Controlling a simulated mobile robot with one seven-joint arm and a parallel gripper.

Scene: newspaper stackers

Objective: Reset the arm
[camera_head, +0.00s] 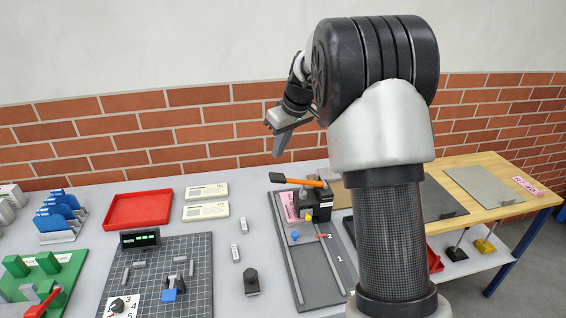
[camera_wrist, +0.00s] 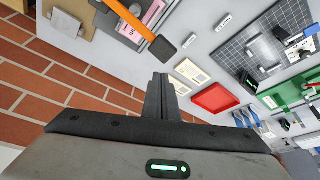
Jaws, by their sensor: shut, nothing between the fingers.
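My arm rises on the right of the head view and bends over at the top. My gripper (camera_head: 278,146) hangs at its end, tilted down, above the back of the grey table (camera_head: 265,222) and in front of the brick wall. In the wrist view my gripper (camera_wrist: 161,80) has its fingers together, with nothing between them. It is apart from every object on the table.
Below the gripper stands a grey tray (camera_head: 320,285) with an orange-handled tool (camera_head: 298,181) on its black block. A red tray (camera_head: 138,210), white boxes (camera_head: 207,191), a gridded board (camera_head: 190,255) and blue racks (camera_head: 60,215) lie left. A wooden table (camera_head: 480,180) stands right.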

